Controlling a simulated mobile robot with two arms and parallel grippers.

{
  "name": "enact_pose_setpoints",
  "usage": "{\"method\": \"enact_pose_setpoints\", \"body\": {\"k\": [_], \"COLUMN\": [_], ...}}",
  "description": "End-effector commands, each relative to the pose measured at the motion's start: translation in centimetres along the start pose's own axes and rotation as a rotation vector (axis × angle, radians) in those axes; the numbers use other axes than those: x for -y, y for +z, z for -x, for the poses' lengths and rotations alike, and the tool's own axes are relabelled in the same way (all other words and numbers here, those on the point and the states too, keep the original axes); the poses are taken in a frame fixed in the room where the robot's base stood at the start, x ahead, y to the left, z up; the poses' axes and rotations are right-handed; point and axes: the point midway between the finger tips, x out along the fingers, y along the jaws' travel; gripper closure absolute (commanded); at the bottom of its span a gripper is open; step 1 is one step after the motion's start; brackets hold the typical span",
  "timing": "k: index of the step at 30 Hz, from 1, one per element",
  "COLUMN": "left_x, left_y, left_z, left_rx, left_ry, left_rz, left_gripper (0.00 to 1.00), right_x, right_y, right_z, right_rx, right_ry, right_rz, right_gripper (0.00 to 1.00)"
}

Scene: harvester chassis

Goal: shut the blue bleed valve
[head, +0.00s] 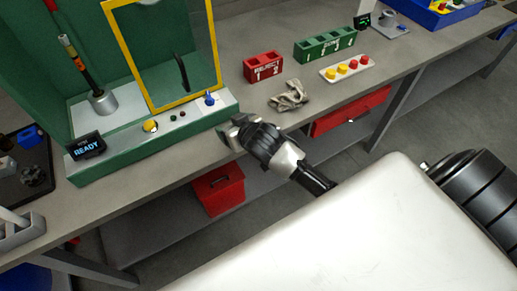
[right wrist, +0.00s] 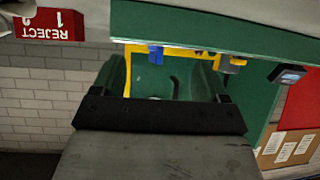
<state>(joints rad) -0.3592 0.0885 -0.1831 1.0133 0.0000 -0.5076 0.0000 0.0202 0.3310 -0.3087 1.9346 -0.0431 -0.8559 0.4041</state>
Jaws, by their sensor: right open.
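The blue bleed valve (head: 210,98) is a small blue knob at the right end of the green test station's front ledge (head: 150,138). It also shows in the right wrist view (right wrist: 155,54), beyond my fingers and small; I cannot tell whether it stands open or shut. My right gripper (head: 232,130) is in front of the ledge's right end, below and right of the valve, apart from it. In the right wrist view the gripper (right wrist: 162,92) is open, with nothing between its fingers. My left gripper is not in view.
A yellow button (head: 150,126) and a READY display (head: 86,146) share the ledge. A yellow-framed door (head: 168,55) stands behind the valve. A red reject bin (head: 263,67) and a grey part (head: 290,95) lie to the right on the bench. A red toolbox (head: 218,188) sits below.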

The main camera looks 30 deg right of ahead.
Motion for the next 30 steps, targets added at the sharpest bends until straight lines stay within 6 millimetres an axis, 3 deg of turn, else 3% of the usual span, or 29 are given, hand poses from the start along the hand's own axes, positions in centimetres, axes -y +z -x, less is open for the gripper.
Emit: {"method": "enact_pose_setpoints", "body": {"k": [8,30], "left_x": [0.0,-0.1], "left_y": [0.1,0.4], "left_z": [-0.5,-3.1], "left_rx": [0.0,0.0], "left_ry": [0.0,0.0], "left_rz": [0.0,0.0], "left_gripper": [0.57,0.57], "right_x": [0.5,-0.3], "right_y": [5.6,19.8], "right_z": [1.6,-2.8], "right_rx": [0.145,0.341], "right_ry": [0.01,0.017], "right_rz": [0.011,0.04], "right_gripper": [0.26,0.26]}}
